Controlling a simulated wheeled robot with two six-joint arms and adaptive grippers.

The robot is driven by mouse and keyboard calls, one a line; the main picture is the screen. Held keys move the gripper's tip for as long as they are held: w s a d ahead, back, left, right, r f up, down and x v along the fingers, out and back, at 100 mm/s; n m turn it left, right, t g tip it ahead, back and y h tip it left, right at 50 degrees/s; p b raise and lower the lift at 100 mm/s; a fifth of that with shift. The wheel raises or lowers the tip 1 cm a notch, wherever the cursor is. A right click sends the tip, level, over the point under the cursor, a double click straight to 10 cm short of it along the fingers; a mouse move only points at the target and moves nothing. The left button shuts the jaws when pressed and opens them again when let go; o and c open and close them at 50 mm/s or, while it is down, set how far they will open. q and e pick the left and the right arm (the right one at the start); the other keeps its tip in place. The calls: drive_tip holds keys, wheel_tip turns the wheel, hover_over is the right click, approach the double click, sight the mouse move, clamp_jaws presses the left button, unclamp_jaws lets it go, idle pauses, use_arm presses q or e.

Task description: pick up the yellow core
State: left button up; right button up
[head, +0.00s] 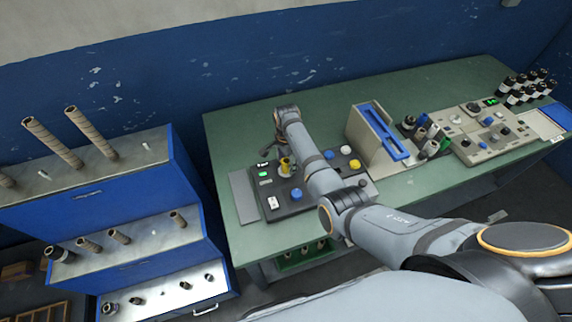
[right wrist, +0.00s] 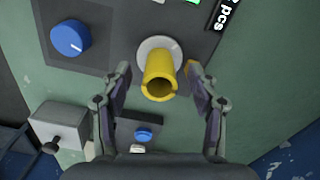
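The yellow core (right wrist: 159,78) is a hollow yellow tube with its open end toward the camera. It stands on a round pale base on a dark control panel. In the head view the yellow core (head: 286,166) shows just below the end of my right arm. My right gripper (right wrist: 157,70) is open, with one finger on each side of the core. I see gaps between the fingers and the core. In the head view my right gripper (head: 280,150) is small and partly hidden by its wrist. My left gripper is not in view.
The panel (head: 298,197) has blue knobs, a yellow knob and a white button. A blue-topped beige unit (head: 370,140) stands to the right on the green table (head: 235,130). A blue stepped rack (head: 100,210) with brown tubes stands at left.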

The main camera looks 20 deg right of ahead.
drive_tip(key=c, duration=0.9)
drive_tip(key=shift+c, duration=0.2)
